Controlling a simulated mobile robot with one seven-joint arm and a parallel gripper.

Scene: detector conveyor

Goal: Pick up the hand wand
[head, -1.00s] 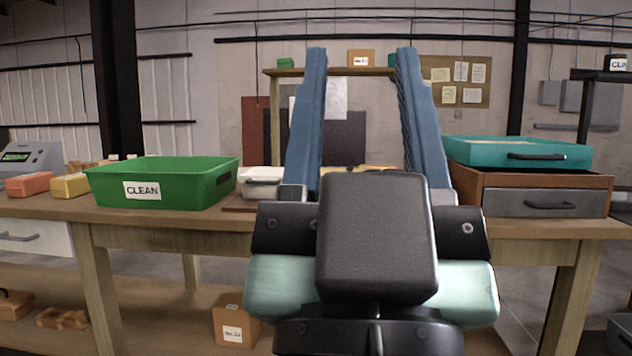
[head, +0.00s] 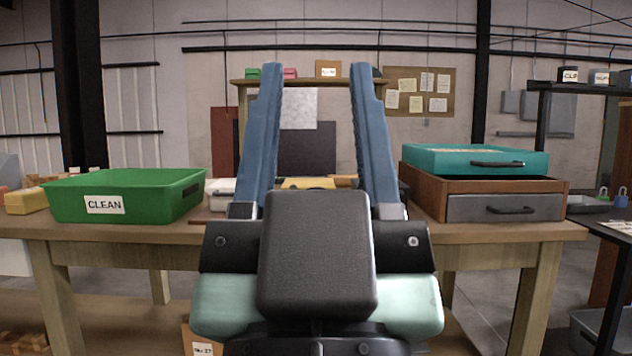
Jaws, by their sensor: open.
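My gripper (head: 311,70) stands upright in the middle of the head view with its two long blue fingers wide apart. Only background shows between the fingertips. I cannot make out a hand wand for certain. A yellow item (head: 308,183) on the wooden bench shows low between the fingers, partly hidden behind my gripper. I cannot tell what it is or whether the fingers are near it. My gripper's body hides the middle of the bench.
The wooden bench (head: 500,232) carries a green CLEAN bin (head: 140,205) at left, a white container (head: 221,195) beside it, and a brown drawer unit (head: 420,187) topped by a teal tray (head: 440,160) at right. A dark rack (head: 545,125) stands far right.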

